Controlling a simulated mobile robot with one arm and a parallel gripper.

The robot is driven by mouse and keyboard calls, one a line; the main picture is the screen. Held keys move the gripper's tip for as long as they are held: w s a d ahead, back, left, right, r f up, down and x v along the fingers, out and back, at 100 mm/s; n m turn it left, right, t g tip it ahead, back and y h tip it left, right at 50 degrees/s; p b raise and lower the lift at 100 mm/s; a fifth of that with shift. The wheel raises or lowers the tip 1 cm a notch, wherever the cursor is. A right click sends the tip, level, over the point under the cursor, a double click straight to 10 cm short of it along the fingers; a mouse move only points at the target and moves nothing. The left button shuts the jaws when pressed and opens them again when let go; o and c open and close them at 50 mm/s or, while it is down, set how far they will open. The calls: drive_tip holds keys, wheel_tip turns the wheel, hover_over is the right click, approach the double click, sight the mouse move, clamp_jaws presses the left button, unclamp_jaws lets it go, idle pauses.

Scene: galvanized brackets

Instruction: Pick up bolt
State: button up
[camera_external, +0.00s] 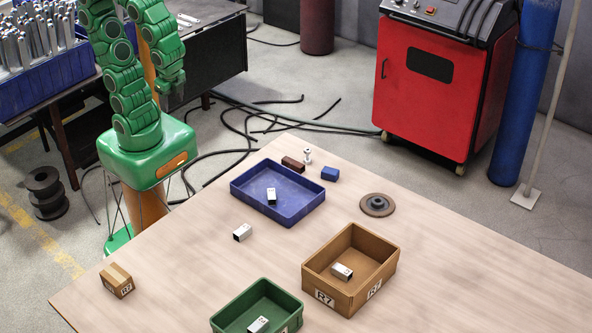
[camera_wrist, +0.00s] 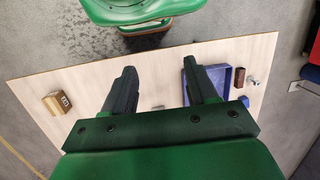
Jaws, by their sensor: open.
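The bolt (camera_external: 307,156) is small and silvery and stands upright near the table's far corner, just past the blue tray. It also shows in the wrist view as a small pale shape (camera_wrist: 253,82) at the right. My gripper (camera_wrist: 160,70) is open with two dark fingers and nothing between them; it is well above the table and apart from the bolt. In the external view my green arm is at the upper left, away from the bolt, and the gripper's fingers are hard to make out.
A dark red-brown block (camera_external: 292,163) and a blue block (camera_external: 330,174) flank the bolt closely. The blue tray (camera_external: 250,203), brown bin (camera_external: 350,291) and green bin (camera_external: 285,318) each hold a metal piece. A loose metal piece (camera_external: 242,232), dark disc (camera_external: 377,205) and cardboard box (camera_external: 117,281) lie apart.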

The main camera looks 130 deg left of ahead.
drive_tip(key=w+a+f+g+y, duration=0.1)
drive_tip(key=a+y, duration=0.1)
drive_tip(key=a, duration=0.4)
drive_tip(key=w+a+f+g+y, duration=0.1)
drive_tip(key=w+a+y, duration=0.1)
drive_tip(key=a, duration=0.4)
drive_tip(key=m+t+y, duration=0.6)
drive_tip(key=m+y, duration=0.4)
drive_tip(key=m, duration=0.7)
hover_over(307, 150)
drive_tip(key=d, duration=0.4)
wheel_tip(307, 150, down, 20)
drive_tip(key=r, duration=0.1)
drive_tip(key=f+m, duration=0.1)
drive_tip(key=f, duration=0.2)
drive_tip(key=f+m+h, duration=0.1)
drive_tip(key=f, duration=0.2)
drive_tip(key=s+f+m+h, duration=0.1)
drive_tip(key=f, duration=0.2)
drive_tip(key=shift+d+f+t, duration=0.2)
drive_tip(key=shift+d+t, duration=0.1)
drive_tip(key=shift+d, duration=0.05)
drive_tip(key=shift+x, duration=3.9)
clamp_jaws()
